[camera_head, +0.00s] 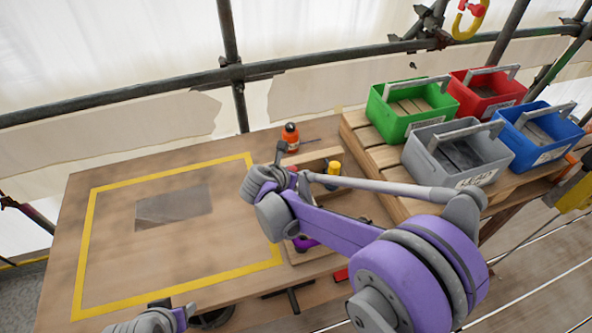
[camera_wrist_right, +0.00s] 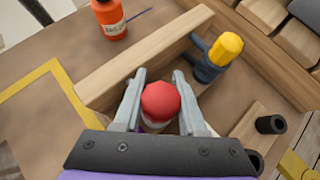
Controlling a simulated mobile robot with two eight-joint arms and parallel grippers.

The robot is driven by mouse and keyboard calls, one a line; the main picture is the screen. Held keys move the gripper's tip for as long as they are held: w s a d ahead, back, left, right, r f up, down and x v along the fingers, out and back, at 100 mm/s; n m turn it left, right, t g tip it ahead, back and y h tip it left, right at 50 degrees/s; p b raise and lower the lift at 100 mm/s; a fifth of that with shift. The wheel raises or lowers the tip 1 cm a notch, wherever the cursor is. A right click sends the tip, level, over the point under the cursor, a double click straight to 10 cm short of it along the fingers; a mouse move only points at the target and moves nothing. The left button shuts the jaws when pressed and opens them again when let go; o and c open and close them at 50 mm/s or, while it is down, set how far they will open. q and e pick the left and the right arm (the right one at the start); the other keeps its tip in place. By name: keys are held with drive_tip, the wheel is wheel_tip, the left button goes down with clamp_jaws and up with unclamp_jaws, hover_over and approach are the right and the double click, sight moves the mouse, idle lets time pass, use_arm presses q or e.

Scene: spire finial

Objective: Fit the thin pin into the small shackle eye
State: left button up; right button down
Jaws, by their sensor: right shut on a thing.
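My right gripper (camera_wrist_right: 160,78) is in the wooden tray, its two fingers on either side of a red-headed piece (camera_wrist_right: 160,100) and shut on it. A pale band shows under the red head; its lower part is hidden, so I cannot tell how thin it is. In the head view my right arm hides these fingers. A yellow-headed piece (camera_wrist_right: 227,48) with a blue-grey body stands in the tray, and it also shows in the head view (camera_head: 334,169). A yellow shackle (camera_head: 468,20) with a red part hangs by the scaffold pole. My left gripper (camera_head: 155,321) is cut off at the bottom edge.
The wooden tray (camera_wrist_right: 150,58) has raised walls and holds black cylinders (camera_wrist_right: 270,124). An orange bottle (camera_head: 290,136) stands behind it. Green (camera_head: 400,122), red (camera_head: 490,97), grey (camera_head: 460,157) and blue (camera_head: 545,135) crates stand at right. The yellow-taped table area is clear around a grey patch (camera_head: 173,207).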

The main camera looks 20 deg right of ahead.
drive_tip(key=shift+f+b, duration=0.55)
drive_tip(key=shift+f, duration=0.25)
drive_tip(key=shift+c, duration=2)
unclamp_jaws()
drive_tip(key=shift+a, duration=0.1)
